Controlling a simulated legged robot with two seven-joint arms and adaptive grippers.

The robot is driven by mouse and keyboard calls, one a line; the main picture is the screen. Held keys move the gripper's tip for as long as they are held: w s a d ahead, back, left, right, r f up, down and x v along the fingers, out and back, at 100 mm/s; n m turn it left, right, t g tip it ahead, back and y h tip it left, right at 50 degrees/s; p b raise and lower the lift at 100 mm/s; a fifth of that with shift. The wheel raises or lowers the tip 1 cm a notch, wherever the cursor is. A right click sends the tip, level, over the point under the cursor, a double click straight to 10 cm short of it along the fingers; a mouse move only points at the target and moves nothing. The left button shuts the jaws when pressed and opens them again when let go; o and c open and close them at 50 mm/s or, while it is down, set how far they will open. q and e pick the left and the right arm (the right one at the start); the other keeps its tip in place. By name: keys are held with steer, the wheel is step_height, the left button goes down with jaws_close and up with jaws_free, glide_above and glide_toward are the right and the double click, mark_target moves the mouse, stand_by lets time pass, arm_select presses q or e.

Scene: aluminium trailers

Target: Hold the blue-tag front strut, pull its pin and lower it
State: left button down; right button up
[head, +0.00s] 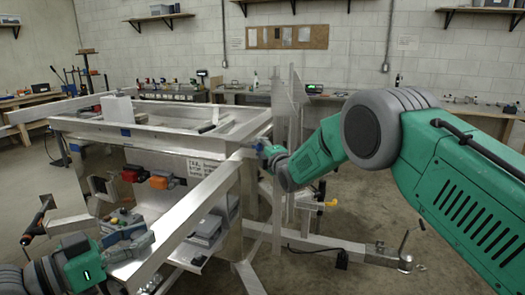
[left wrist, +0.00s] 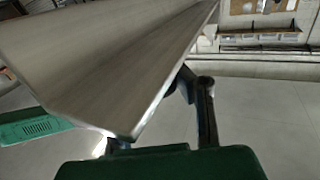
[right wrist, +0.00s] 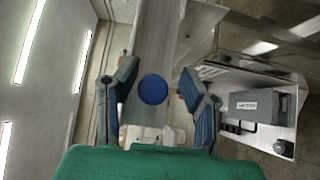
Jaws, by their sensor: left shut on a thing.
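The front strut (head: 185,220) is a long aluminium bar, running diagonally from the lower left up to the trailer frame. My left gripper (head: 125,243) is shut on its near, lower end. In the left wrist view the strut (left wrist: 110,75) fills the upper left, with a finger at its edge. My right gripper (head: 264,152) is at the strut's upper end by the frame. In the right wrist view its two fingers stand open, one on each side of a bar with a round blue tag (right wrist: 153,89). I cannot make out the pin.
The aluminium trailer frame (head: 165,132) stands in the middle, with a paper label (head: 202,167) and orange and red boxes on its side. A grey case (right wrist: 258,106) lies on a tray right of the bar. A tow tongue (head: 350,253) reaches out low at the right. Benches line the back wall.

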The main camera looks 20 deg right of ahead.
arm_select(q)
steer(key=shift+a+f, duration=0.1)
steer(key=shift+a, duration=0.05)
arm_select(e)
jaws_close()
arm_select(q)
steer(key=shift+w+a, duration=0.1)
steer(key=shift+w, duration=0.05)
arm_select(e)
steer(key=s+d, duration=0.2)
steer(key=shift+d+f, duration=0.3)
steer(key=shift+f, duration=0.1)
steer(key=shift+o, duration=1.8)
jaws_free()
steer(key=shift+s, duration=0.15)
steer(key=shift+o, duration=0.3)
steer(key=shift+d+r, duration=0.1)
steer(key=shift+r, duration=0.15)
